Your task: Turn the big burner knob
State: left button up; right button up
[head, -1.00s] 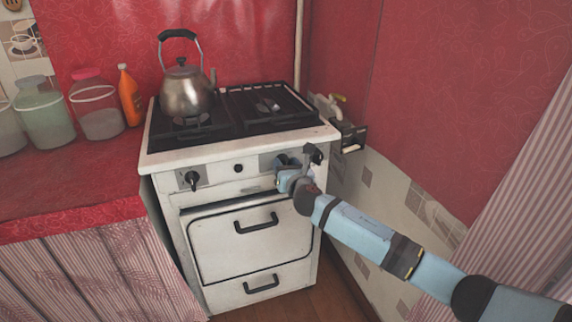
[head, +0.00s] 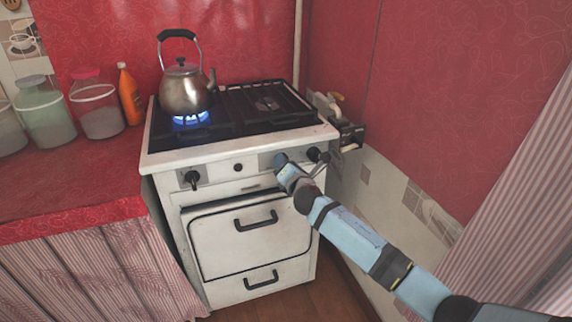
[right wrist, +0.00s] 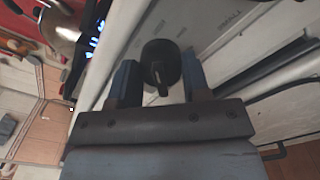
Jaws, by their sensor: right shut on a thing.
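My right gripper (head: 281,161) is at the right part of the front panel of the white stove (head: 250,190). In the right wrist view my right gripper (right wrist: 158,80) has a finger on each side of a black round knob (right wrist: 160,66) and is shut on it. The head view hides this knob behind the gripper. Another black knob (head: 314,154) shows just right of the gripper, and one more (head: 192,179) is at the panel's left. A blue flame (head: 190,118) burns under the kettle (head: 185,92). My left gripper is not in view.
The oven door handle (head: 256,222) sticks out below the panel. Jars (head: 98,108) and an orange bottle (head: 129,97) stand on the red counter (head: 75,172) at the left. A red wall (head: 435,100) rises close on the right.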

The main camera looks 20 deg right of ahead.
dwell(0.5)
jog(key=o, duration=0.9)
jog(key=shift+s, duration=0.1)
pick_arm(q)
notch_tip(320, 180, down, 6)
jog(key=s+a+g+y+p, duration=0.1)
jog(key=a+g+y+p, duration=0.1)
jog(key=p, duration=0.1)
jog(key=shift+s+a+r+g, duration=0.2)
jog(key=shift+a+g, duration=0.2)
pick_arm(e)
jog(key=s, duration=1.3)
jog(key=shift+s+d, duration=0.25)
jog(key=shift+s, duration=0.1)
